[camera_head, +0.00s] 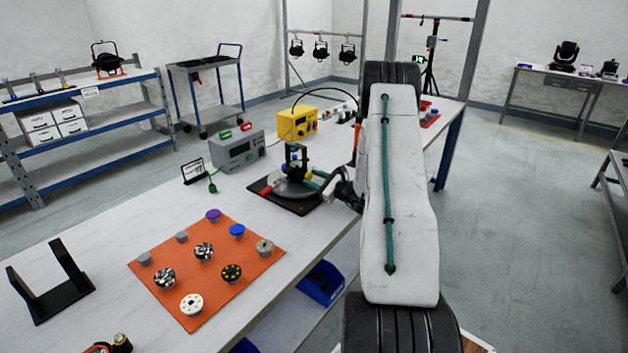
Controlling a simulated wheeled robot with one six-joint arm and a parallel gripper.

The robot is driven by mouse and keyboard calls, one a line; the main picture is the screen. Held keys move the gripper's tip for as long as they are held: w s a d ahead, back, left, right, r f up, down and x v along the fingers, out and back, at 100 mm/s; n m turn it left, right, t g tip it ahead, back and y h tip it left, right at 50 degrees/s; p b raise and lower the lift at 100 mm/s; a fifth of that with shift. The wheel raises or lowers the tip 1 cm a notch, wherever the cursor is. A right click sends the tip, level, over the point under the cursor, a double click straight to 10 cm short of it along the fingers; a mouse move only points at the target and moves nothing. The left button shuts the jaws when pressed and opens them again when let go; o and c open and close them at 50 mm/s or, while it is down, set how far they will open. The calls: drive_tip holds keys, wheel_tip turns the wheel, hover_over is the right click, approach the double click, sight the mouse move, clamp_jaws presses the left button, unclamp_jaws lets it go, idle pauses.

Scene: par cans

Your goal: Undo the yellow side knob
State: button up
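A dark round fixture with an upright black bracket (291,160) stands on a black base plate (298,208) on the long white table. A red part (265,189) shows at its left and green parts show at its right. My gripper (328,186) is low at the right side of the fixture, close to the green parts. Its fingertips are too small and too covered to tell whether they are open or shut, or touching anything.
An orange mat (196,294) with several round knobs lies nearer on the table (110,226). A grey device (236,148) and a yellow device (297,123) stand behind the fixture. A black stand (50,291) is at the left. A blue bin (321,284) sits below the table edge.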

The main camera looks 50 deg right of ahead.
drive_tip(key=s, duration=0.7)
drive_tip(key=shift+s+d, duration=0.3)
drive_tip(key=shift+s, duration=0.05)
drive_tip(key=shift+o, duration=1.4)
drive_tip(key=shift+w, duration=0.1)
drive_tip(key=m, duration=0.4)
drive_tip(key=shift+d+r+m, duration=0.1)
drive_tip(key=shift+r+m, duration=0.05)
drive_tip(key=shift+m, duration=0.15)
drive_tip(key=shift+w, duration=0.2)
drive_tip(key=w, duration=0.7)
drive_tip(key=shift+w+a, duration=0.2)
drive_tip(key=shift+a, duration=0.15)
